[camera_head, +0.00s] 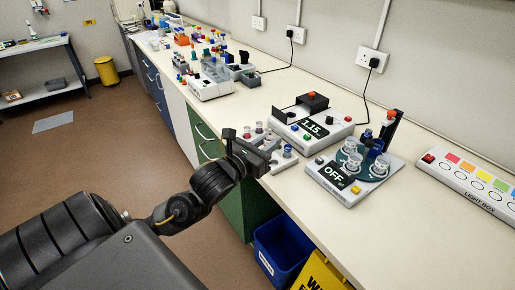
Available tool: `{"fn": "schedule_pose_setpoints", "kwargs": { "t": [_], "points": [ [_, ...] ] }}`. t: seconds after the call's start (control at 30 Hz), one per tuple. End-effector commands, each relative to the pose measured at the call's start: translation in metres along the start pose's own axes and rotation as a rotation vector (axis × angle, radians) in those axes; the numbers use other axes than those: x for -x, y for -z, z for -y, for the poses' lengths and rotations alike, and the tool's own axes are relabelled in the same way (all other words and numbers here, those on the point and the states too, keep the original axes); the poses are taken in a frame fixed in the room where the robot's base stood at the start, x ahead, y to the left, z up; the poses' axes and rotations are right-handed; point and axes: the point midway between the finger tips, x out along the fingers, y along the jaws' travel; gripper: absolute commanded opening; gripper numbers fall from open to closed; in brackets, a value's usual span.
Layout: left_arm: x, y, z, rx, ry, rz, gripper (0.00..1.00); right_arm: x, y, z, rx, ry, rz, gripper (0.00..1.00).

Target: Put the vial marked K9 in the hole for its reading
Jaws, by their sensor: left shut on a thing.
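My left gripper (266,154) is at the front edge of the bench, beside a small grey rack (281,163) of vials. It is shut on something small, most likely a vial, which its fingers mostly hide. Vials with red and dark caps (258,128) show just behind the fingers, and a blue-capped vial (287,151) stands to their right. I cannot read K9 on any vial. A white meter (338,127) behind the rack shows a reading that looks like 1.15. My right gripper is not in view.
A device (348,195) with an OFF display and a round plate of glass cups stands right of the rack. A light box (470,188) with coloured squares and ringed spots lies at the far right. Crowded racks (210,85) stand farther back. The front right bench is clear.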

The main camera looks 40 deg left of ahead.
Motion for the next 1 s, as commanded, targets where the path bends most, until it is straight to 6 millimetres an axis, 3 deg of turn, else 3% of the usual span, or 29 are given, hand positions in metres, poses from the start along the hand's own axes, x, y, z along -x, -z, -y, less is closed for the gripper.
{"fn": "schedule_pose_setpoints", "kwargs": {
  "t": [0.1, 0.2, 0.37, 0.57, 0.6, 0.8, 1.0],
  "points": [
    [0.0, -0.017, -0.025, 0.002, -0.095, 0.001, 0.0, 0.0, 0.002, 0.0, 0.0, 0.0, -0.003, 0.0],
    [0.002, -0.022, -0.035, 0.001, -0.132, -0.001, 0.0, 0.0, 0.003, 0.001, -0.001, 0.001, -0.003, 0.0],
    [0.001, -0.022, -0.039, -0.002, -0.143, -0.002, 0.0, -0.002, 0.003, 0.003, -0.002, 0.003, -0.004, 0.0],
    [-0.016, -0.008, -0.056, -0.013, -0.144, -0.001, 0.0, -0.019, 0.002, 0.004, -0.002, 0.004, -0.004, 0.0],
    [-0.025, -0.011, -0.065, -0.013, -0.148, -0.007, 0.0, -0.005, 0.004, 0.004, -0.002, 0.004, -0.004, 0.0],
    [-0.063, 0.012, -0.102, -0.006, -0.148, -0.006, 0.0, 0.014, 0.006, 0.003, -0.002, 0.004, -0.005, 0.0],
    [-0.085, 0.052, -0.122, 0.0, -0.145, -0.004, 0.0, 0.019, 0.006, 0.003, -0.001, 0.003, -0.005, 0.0]
  ]
}}
